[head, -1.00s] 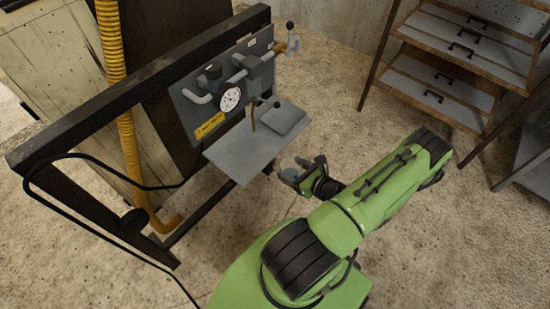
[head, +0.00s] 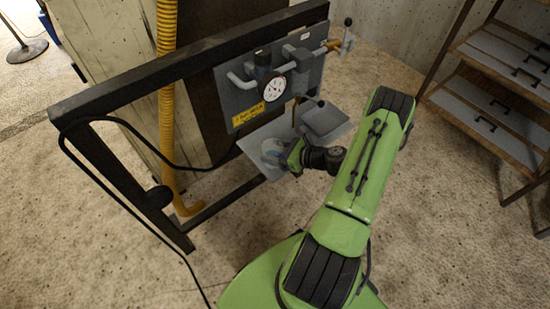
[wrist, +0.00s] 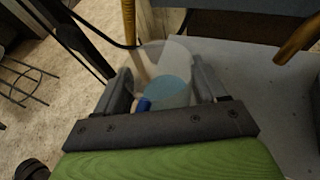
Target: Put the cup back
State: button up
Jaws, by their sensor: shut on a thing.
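A clear cup (wrist: 167,62) with a pale blue bottom sits between the two fingers of my gripper (wrist: 160,88) in the wrist view. My gripper is shut on it. In the head view the cup (head: 272,150) is at the left part of the grey shelf (head: 254,147), with my gripper (head: 283,153) to its right. The shelf also shows in the wrist view (wrist: 262,90), to the right of the cup. I cannot tell whether the cup touches the shelf. A small blue thing (wrist: 144,104) shows by the left finger.
A panel with a gauge (head: 275,89), pipes and a yellow label stands behind the shelf on a black frame (head: 180,65). A grey tray (head: 323,117) is at the shelf's right. A yellow hose (head: 167,100) and black cable (head: 100,122) are at left. A drawer rack (head: 500,80) stands right.

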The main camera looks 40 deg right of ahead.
jog(key=shift+f+b, duration=0.3)
jog(key=shift+f, duration=1)
jog(key=o, duration=1.2)
jog(key=shift+c, duration=0.2)
